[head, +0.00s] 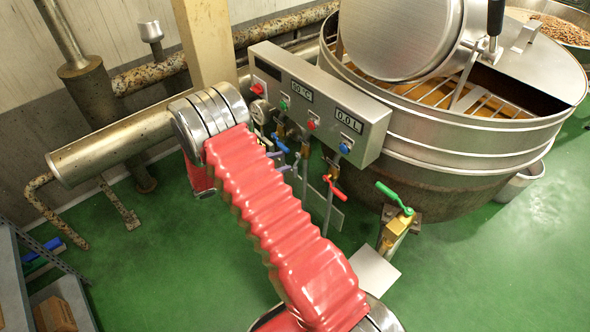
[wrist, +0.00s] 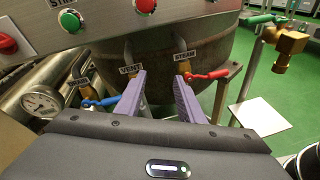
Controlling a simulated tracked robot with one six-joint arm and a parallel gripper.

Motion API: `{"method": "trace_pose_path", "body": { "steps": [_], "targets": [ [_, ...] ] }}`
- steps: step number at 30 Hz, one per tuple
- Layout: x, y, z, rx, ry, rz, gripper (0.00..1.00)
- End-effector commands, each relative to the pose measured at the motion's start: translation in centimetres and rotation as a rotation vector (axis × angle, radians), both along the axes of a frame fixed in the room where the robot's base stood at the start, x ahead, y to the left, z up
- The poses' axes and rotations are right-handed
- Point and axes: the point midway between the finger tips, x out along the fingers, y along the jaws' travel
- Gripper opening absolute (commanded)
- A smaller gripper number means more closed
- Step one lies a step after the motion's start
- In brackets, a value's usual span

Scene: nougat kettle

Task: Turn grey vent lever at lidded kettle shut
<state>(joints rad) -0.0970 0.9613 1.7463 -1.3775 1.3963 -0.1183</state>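My gripper (wrist: 160,84) shows in the wrist view with its two purple fingers apart and nothing seen between them. The left finger stands just in front of the pipe under the VENT label (wrist: 131,70). The right finger is just below the STEAM label (wrist: 184,57), close to the red lever (wrist: 207,75). I cannot make out the grey vent lever in the wrist view; the left finger may cover it.
A blue lever (wrist: 101,102) is left of the fingers, beside a gauge (wrist: 41,102). The control box (head: 330,105) hangs above the valves. The steel kettle (head: 440,150) stands behind them. A brass valve with a green handle (head: 394,197) is at right.

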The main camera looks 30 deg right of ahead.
Motion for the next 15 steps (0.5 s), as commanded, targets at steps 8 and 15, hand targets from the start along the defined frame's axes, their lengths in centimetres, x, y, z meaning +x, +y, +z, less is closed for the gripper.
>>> {"method": "trace_pose_path", "body": {
  "steps": [8, 15],
  "targets": [
    [1.9, 0.2, -6.7, -0.122, 0.123, 0.140, 0.35],
    [2.8, 0.8, -12.7, -0.218, 0.216, 0.267, 0.35]
  ]
}}
